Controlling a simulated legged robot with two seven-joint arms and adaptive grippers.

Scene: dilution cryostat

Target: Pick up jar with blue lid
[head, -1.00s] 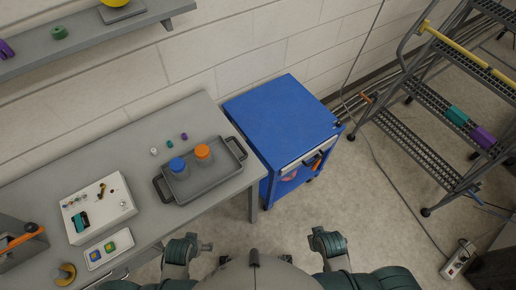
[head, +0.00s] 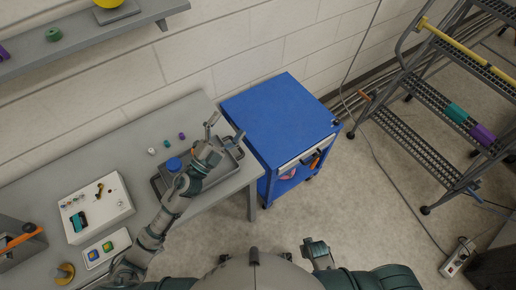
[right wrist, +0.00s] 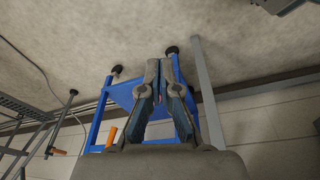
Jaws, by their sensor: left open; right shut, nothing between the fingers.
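The jar with the blue lid (head: 174,164) stands in the left part of a grey tray (head: 222,172) on the workbench. Only its lid and a little of its body show, because my left arm crosses in front. My left gripper (head: 225,130) is open and empty over the tray's back right part, to the right of the blue lid and apart from it. The orange-lidded jar is hidden behind the left gripper. My right gripper (head: 316,248) is low in front of my body, away from the bench. In the right wrist view its fingers (right wrist: 165,66) are shut and empty.
Small parts, such as a purple one (head: 182,135), lie behind the tray. A white control box (head: 96,207) stands left on the bench (head: 75,160). A blue cart (head: 282,115) stands right of the bench. A ladder (head: 425,130) is farther right.

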